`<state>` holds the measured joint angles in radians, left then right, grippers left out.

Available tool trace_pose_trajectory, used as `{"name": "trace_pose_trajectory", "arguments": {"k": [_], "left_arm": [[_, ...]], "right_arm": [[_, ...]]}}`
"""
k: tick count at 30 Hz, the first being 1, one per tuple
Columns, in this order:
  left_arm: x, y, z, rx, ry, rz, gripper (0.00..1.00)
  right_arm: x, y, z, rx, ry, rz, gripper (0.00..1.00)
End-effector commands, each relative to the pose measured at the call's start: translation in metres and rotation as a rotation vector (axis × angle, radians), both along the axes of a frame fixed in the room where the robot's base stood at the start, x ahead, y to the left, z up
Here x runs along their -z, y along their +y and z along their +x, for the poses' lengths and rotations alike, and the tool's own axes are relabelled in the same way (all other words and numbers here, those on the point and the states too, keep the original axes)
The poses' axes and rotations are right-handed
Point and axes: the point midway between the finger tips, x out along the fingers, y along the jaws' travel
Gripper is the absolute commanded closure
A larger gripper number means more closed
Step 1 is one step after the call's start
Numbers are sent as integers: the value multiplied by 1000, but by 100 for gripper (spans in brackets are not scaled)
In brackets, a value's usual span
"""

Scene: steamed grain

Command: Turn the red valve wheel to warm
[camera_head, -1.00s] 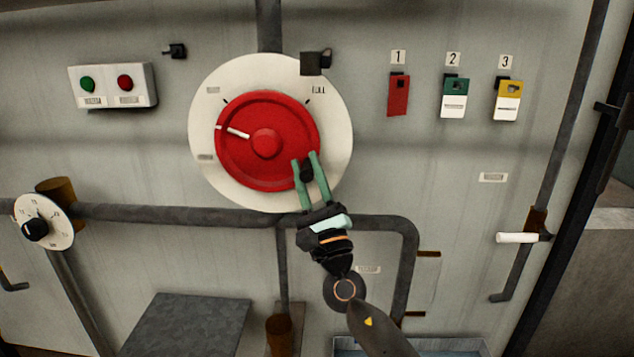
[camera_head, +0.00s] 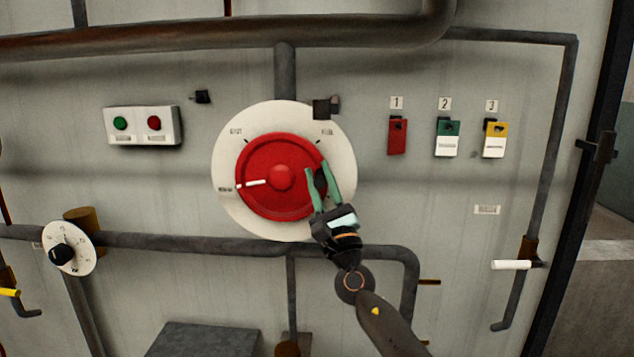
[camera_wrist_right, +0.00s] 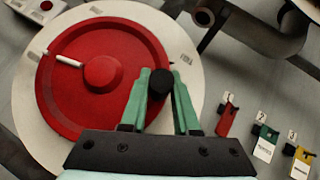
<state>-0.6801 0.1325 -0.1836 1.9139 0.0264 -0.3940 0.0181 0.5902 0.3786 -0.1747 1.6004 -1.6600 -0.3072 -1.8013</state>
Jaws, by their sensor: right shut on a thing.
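The red valve wheel (camera_head: 262,204) sits on a round white dial plate (camera_head: 226,160) on the grey wall. Its white pointer line (camera_head: 254,183) points left and slightly down, towards a small label (camera_head: 225,189) at the dial's left edge. Other labels sit at upper left and upper right; I cannot read them surely. My right gripper (camera_head: 318,168) is at the wheel's right side, its green fingers shut on the wheel's black handle (camera_head: 321,181). The right wrist view shows this handle (camera_wrist_right: 183,104) between the fingers. My left gripper is not in view.
A box with a green and a red button (camera_head: 143,125) is at left. Red, green and yellow tags (camera_head: 447,138) hang at right. A pipe (camera_head: 190,243) runs below the wheel. A small dial (camera_head: 82,254) is at lower left and a white lever (camera_head: 511,265) at lower right.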

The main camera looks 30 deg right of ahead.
Motion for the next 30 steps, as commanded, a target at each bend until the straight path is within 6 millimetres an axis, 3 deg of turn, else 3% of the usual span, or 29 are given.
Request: {"name": "trace_pose_trajectory", "arguments": {"k": [1,17,18,25,30], "left_arm": [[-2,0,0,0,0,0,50],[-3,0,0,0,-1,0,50],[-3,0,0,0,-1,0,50],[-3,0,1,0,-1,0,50],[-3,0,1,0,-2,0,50]], "right_arm": [[-8,-3,-2,6,-12,5,100],[-9,-4,-2,8,-13,7,100],[-9,-4,-2,8,-13,7,68],[-7,-3,-1,5,-8,3,42],[-5,-2,0,3,-5,2,41]]}}
